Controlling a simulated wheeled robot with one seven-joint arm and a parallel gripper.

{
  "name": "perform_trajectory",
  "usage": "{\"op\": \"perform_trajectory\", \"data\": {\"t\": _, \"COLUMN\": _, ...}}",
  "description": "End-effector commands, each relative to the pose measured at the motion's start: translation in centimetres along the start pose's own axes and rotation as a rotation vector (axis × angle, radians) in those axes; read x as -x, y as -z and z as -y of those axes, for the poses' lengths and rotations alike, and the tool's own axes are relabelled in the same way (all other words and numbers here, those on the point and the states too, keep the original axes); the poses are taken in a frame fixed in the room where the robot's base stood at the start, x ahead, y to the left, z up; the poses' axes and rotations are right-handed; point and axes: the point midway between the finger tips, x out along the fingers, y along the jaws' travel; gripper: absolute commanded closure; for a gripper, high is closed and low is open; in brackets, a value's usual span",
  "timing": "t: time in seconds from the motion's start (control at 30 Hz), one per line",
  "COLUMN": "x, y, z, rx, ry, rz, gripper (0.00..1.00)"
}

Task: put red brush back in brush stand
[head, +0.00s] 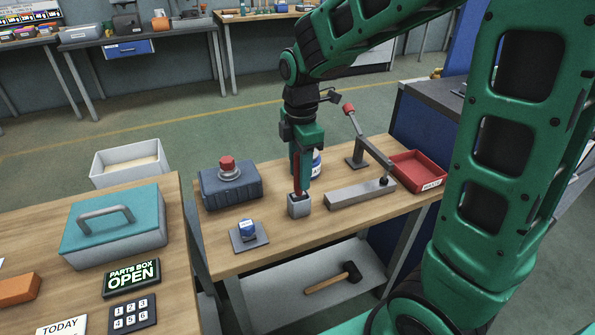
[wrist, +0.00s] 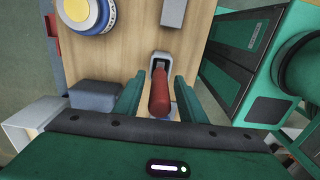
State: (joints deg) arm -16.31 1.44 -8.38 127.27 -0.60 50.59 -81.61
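The red brush (wrist: 160,97) stands roughly upright between my fingers in the wrist view, its handle end toward the camera. In the head view a strip of the red brush (head: 297,172) shows beside a green finger. The brush stand (head: 299,207) is a small grey block on the wooden workbench; it also shows in the wrist view (wrist: 161,57). The brush's lower end appears to be in the stand's opening. My gripper (wrist: 160,84) is open around the brush, with a narrow gap on each side. In the head view my gripper (head: 303,182) points down just above the stand.
A grey bar with a lever (head: 360,192) and a red tray (head: 418,172) stand to the right. A dark box with a red knob (head: 230,187) and a small blue item on a plate (head: 248,233) are left. A bottle (head: 316,163) stands close behind my gripper.

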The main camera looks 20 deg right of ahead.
Motion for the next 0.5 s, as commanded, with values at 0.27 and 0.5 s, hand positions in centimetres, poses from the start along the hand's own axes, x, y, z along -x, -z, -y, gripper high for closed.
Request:
{"op": "perform_trajectory", "data": {"t": 0.27, "x": 3.9, "y": 0.0, "z": -0.1, "rx": 0.000, "ry": -0.007, "rz": -0.002, "gripper": 0.63}}
{"op": "perform_trajectory", "data": {"t": 0.5, "x": 8.6, "y": 0.0, "z": -0.1, "rx": -0.001, "ry": -0.005, "rz": -0.001, "gripper": 0.63}}
